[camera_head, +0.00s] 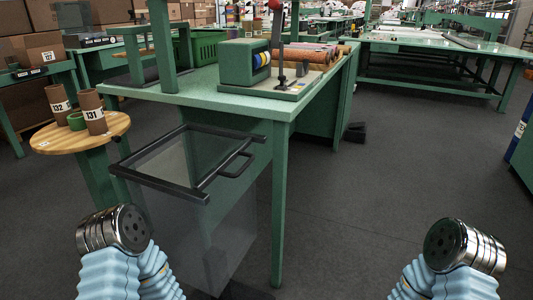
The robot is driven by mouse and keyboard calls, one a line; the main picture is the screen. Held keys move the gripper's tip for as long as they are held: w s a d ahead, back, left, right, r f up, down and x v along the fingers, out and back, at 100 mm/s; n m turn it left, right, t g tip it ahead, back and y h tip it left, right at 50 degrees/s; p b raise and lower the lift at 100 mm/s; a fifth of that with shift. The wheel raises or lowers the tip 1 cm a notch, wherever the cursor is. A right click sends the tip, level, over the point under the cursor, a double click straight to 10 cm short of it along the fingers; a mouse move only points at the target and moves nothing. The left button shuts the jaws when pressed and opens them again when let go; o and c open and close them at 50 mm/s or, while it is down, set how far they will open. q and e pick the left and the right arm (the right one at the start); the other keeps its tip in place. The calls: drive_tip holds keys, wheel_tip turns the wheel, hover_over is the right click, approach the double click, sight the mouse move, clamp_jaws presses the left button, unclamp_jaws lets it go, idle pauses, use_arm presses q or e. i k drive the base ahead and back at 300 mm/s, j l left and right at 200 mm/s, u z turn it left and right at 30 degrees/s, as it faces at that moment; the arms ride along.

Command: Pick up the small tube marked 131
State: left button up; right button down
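The small tube marked 131 (92,111) is a brown cylinder with a white label band. It stands upright on a round wooden table top (60,139) at the left. A similar brown tube marked 132 (58,99) stands to its left on the same top. A short green ring (76,121) lies between them, close to tube 131. My two arms show at the lower left and lower right, with light-blue sleeves and shiny metal joints. No gripper fingers show, so I cannot see either gripper. Neither arm touches the tubes.
A green workbench (225,98) stands right of the round table, carrying a green device (238,62) and brown rolls (312,52). A clear bin with a black rim and handle (205,185) hangs at its front. Cardboard boxes (36,50) stand behind. Dark floor is free at right.

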sight(92, 108)
drive_tip(key=u, duration=1.3)
drive_tip(key=k+z, duration=0.1)
drive_tip(key=k, duration=0.55)
drive_tip(key=z, duration=2.25)
drive_tip(key=k+j+z, duration=0.15)
drive_tip(key=j, duration=0.35)
drive_tip(key=k+j+z, duration=0.1)
drive_tip(key=j, duration=0.4)
drive_tip(key=k+j+z, duration=0.15)
drive_tip(key=k+j, duration=0.2)
drive_tip(key=k+j+z, duration=0.1)
drive_tip(key=k+j, duration=0.15)
drive_tip(key=j, duration=0.3)
drive_tip(key=k+j+z, duration=0.15)
drive_tip(key=j, duration=0.3)
drive_tip(key=k, duration=0.1)
